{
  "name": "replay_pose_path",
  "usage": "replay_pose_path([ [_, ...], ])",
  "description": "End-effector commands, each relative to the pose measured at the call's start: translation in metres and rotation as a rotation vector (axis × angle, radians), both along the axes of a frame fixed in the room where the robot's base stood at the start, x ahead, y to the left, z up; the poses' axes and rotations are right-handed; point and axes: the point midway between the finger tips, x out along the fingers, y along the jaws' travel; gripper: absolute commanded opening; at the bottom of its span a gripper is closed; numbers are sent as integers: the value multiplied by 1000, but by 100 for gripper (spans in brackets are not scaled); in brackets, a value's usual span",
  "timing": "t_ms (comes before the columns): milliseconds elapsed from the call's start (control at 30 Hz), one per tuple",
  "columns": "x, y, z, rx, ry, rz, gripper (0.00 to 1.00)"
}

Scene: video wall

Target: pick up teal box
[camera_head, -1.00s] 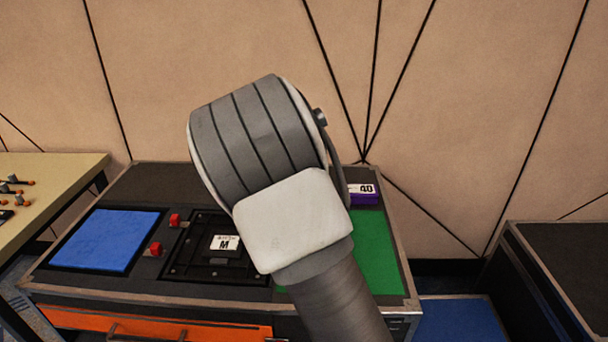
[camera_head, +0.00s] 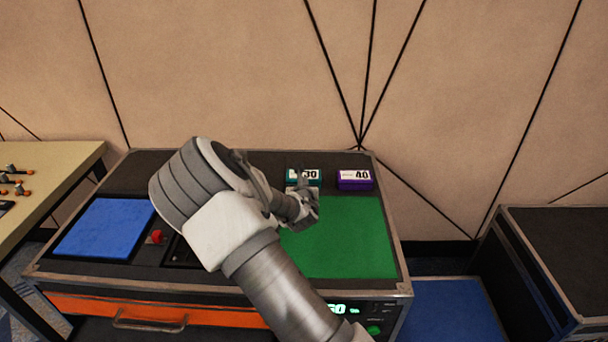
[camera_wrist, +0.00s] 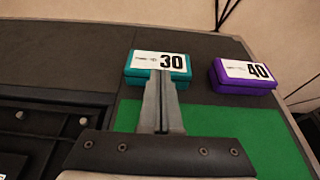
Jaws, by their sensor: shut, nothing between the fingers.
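The teal box (camera_head: 304,176) stands at the back of the bench, behind the green mat, with a white label reading 30. In the wrist view the teal box (camera_wrist: 158,64) is straight ahead, its lower front partly hidden by my fingers. My gripper (camera_head: 308,190) is just in front of the box in the head view and overlaps its front there. In the wrist view my gripper (camera_wrist: 161,75) has its two fingers together with nothing between them. I cannot tell whether the fingertips touch the box.
A purple box (camera_head: 354,179) labelled 40 stands close to the right of the teal box. The green mat (camera_head: 350,240) is bare. The wall is close behind the bench.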

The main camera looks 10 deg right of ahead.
Motion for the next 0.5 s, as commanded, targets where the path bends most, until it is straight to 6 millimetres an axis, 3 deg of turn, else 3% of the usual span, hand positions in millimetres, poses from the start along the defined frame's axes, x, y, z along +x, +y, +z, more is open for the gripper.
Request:
replay_pose_path([
  [300, 53, -11, -1, 3, -2, -1, 0],
  [400, 65, -14, 0, 2, 0, -1, 0],
  [500, 62, -12, -14, 2, 2, -1, 0],
])
